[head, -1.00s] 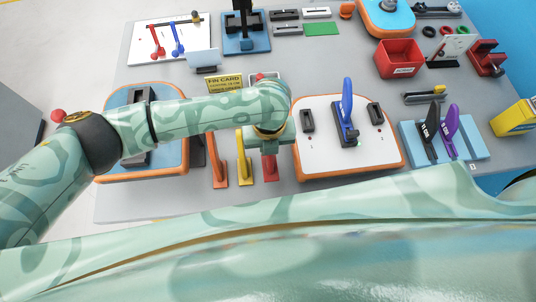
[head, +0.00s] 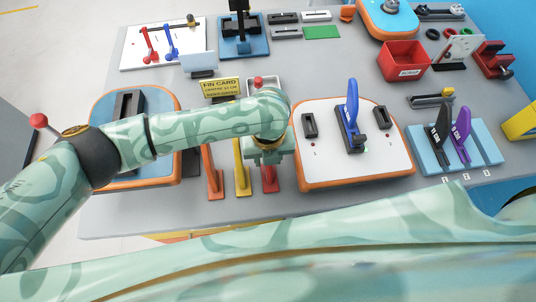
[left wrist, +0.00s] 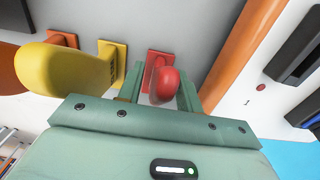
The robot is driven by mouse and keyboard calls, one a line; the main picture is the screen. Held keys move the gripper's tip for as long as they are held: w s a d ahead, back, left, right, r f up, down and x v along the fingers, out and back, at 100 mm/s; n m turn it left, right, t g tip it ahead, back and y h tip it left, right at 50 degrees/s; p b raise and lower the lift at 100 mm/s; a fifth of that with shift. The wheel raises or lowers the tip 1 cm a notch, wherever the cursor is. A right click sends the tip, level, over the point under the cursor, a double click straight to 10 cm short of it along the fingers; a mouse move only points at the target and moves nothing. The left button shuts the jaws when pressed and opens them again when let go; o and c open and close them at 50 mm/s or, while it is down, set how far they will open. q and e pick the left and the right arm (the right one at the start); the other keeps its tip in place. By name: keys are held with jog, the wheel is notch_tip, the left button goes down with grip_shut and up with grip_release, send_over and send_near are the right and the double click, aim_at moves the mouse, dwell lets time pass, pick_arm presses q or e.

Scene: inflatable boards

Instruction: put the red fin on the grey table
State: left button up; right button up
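The red fin (head: 269,181) stands at the right end of a row of fins near the front of the grey table (head: 350,215). My left gripper (head: 268,160) is over it, hiding its upper part in the head view. In the left wrist view the red fin (left wrist: 166,84) shows end-on between my two fingers (left wrist: 160,88), with its flat red base beyond. The fingers look spread, with a gap beside the fin. I cannot tell whether either finger touches it. My right gripper is not in view.
A yellow fin (head: 240,170) and an orange fin (head: 212,175) stand left of the red one. A white board with orange rim (head: 385,170), bearing a blue fin (head: 351,105), lies close on the right. A blue board (head: 165,105) is at left. Bare table lies in front.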

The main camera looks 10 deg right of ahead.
pick_arm(q)
notch_tip(320, 180, up, 12)
jog(key=p, duration=0.4)
jog(key=shift+r, duration=0.2)
jog(key=shift+s+f, duration=0.1)
dwell(0.4)
